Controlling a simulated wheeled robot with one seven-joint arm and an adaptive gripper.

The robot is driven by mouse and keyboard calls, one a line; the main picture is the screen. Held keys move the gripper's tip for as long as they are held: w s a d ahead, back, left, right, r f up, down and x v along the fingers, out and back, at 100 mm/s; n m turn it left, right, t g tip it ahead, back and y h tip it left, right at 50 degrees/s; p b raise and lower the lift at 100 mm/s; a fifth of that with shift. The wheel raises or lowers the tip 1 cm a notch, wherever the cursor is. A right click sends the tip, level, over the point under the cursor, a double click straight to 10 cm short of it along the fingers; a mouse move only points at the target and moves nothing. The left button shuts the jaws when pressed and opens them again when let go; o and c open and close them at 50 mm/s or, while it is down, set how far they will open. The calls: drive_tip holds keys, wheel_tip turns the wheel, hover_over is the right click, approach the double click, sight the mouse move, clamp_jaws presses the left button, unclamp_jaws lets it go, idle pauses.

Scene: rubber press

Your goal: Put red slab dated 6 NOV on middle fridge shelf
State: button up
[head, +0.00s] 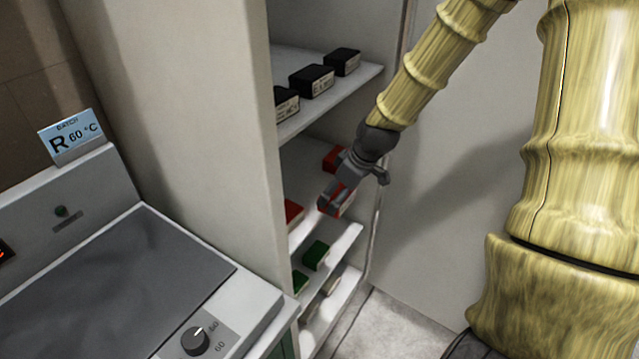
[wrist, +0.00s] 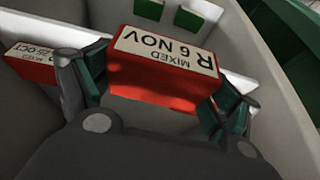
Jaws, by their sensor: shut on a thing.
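The red slab (wrist: 160,75) in the wrist view has a white label reading MIXED, R, 6 NOV, upside down in the picture. My gripper (wrist: 158,98) is shut on it, one finger on each side. In the head view my gripper (head: 345,190) is inside the open fridge at the middle shelf, and part of the held slab (head: 346,208) shows beneath it. The middle shelf (head: 318,228) bears another red slab (head: 292,213) at the left and one (head: 332,158) further back. I cannot tell whether the held slab touches the shelf.
The upper shelf (head: 350,82) holds black slabs (head: 311,80). Green slabs (head: 315,254) lie on the shelf below. A red slab dated 26 OCT (wrist: 35,62) is left of my gripper. The fridge side wall (head: 225,120) stands between my gripper and the press (head: 110,280).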

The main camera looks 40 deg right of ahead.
drive_tip(key=w, duration=0.3)
drive_tip(key=w+d, duration=0.1)
drive_tip(key=w, duration=0.1)
drive_tip(key=w+p, duration=0.1)
drive_tip(key=w, duration=0.2)
drive_tip(key=shift+w+d+f, duration=0.3)
drive_tip(key=shift+d+f, duration=0.05)
drive_tip(key=shift+f, duration=0.05)
drive_tip(key=shift+f+p, duration=0.3)
drive_tip(key=shift+f, duration=1.45)
drive_tip(key=shift+f, duration=0.1)
drive_tip(key=o, duration=1)
drive_tip(key=shift+b+v, duration=0.3)
drive_tip(key=shift+v, duration=5.8)
drive_tip(key=shift+a, duration=0.1)
